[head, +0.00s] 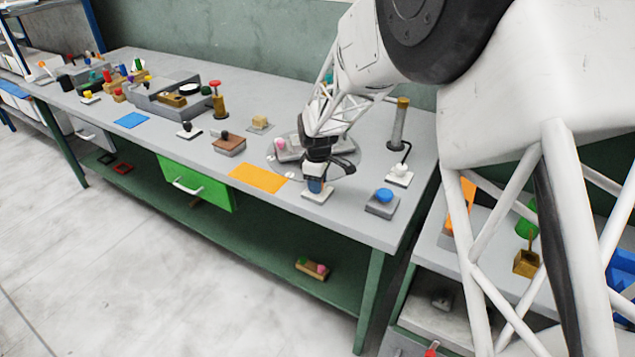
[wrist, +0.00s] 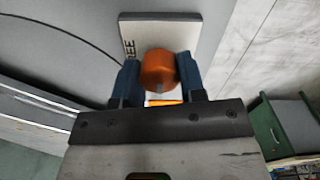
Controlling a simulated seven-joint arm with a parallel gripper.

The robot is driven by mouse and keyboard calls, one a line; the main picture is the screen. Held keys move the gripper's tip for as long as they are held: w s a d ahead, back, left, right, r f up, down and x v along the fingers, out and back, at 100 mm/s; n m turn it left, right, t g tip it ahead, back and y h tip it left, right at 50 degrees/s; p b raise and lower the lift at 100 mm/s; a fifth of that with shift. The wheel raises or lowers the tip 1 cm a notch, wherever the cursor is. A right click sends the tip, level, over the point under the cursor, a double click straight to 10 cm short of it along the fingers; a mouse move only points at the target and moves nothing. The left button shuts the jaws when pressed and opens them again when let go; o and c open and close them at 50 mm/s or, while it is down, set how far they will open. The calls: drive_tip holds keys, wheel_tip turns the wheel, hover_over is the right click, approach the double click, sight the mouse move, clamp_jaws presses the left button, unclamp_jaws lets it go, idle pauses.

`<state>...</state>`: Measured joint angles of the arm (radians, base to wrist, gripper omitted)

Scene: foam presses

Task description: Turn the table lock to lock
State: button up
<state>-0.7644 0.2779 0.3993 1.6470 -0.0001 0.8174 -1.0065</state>
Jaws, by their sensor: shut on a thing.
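The table lock is an orange knob (wrist: 158,70) on a white plate (wrist: 190,32) in the wrist view. Letters reading "REE" show at the plate's left side, with the rest of the label hidden. My gripper (wrist: 160,82) has its two blue fingers on either side of the knob and is shut on it. A small grey mark shows on the knob's near end. In the head view my gripper (head: 316,186) points down onto the white plate (head: 313,195) near the table's front edge, and its fingers mostly hide the knob.
A blue button (head: 384,194) on a grey block stands to the right. Behind it is a tall grey post (head: 398,125). An orange mat (head: 257,178) lies to the left.

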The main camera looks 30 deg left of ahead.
idle(0.4)
drive_tip(key=o, duration=0.9)
drive_tip(key=shift+r, duration=3.9)
